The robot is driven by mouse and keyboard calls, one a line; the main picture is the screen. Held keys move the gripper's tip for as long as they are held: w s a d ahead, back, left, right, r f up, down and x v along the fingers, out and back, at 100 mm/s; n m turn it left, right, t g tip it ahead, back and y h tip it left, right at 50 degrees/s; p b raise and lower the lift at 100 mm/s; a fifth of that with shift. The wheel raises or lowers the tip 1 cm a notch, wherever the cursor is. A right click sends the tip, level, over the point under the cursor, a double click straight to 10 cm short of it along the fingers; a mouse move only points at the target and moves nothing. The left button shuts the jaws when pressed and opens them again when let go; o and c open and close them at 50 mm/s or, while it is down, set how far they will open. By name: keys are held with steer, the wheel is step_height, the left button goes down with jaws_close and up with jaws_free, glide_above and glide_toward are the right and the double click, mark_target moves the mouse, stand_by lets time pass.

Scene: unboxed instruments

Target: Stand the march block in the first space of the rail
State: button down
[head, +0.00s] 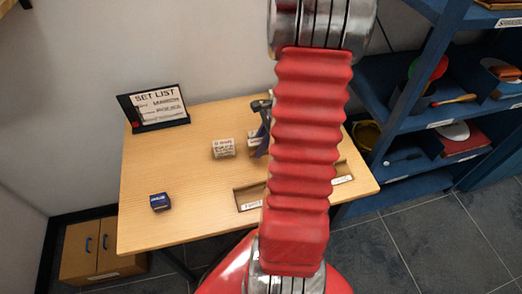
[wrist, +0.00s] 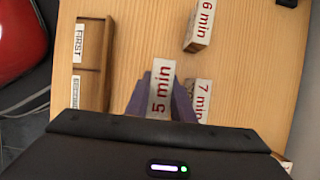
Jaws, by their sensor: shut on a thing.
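My gripper (wrist: 160,98) is shut on a white-faced block marked "5 min" (wrist: 162,88), held between its two bluish-purple fingers. No title shows on that face, so I cannot tell from it whether this is the march block. The wooden rail (wrist: 92,58) lies to the left in the wrist view, with a "FIRST" label (wrist: 80,40) on its upper part. In the head view the rail (head: 240,194) is partly hidden behind my red arm. My gripper (head: 262,130) shows there beside the arm, its hold mostly hidden.
Blocks marked "6 min" (wrist: 199,32) and "7 min" (wrist: 202,98) stand right of the held block. A dark blue block (head: 160,202) sits at the table's left front. A set list board (head: 155,107) stands at the back left. Blue shelves (head: 440,130) rise at the right.

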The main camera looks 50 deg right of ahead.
steer(key=shift+f, duration=1.85)
steer(key=c, duration=1.5)
jaws_free()
steer(key=shift+c, duration=0.2)
steer(key=v, duration=1.2)
